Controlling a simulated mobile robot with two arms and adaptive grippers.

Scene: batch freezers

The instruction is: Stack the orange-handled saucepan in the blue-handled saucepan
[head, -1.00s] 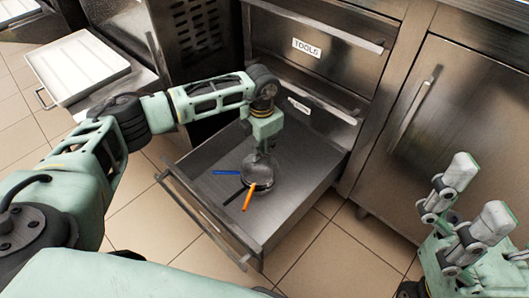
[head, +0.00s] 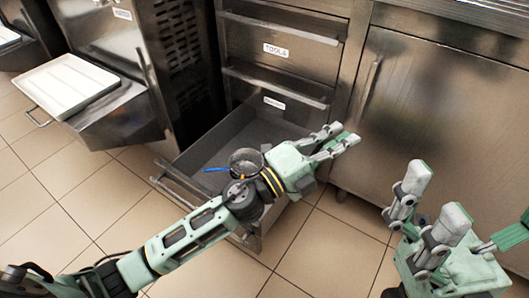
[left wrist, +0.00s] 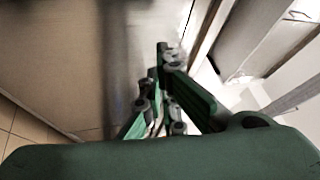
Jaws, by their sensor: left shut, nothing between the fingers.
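A dark metal saucepan (head: 246,160) sits in the open drawer. A blue handle (head: 216,170) points left from it. A small orange bit, likely of the orange handle (head: 243,178), shows at its near side. My left arm covers the near part, so I cannot tell how the pans are nested. My left gripper (head: 347,137) is empty and shut, to the right of the saucepan and past the drawer's right side, before the cabinet front. In the left wrist view its fingers (left wrist: 165,95) are close together. My right gripper (head: 437,192) is open and empty at the right.
The open drawer (head: 200,150) has bare floor around the pan's left and far sides. Shut drawers, one labelled TOOLS (head: 275,49), are above it. A cabinet door (head: 430,90) stands right. A white tray (head: 70,80) lies at upper left. The tiled floor is clear.

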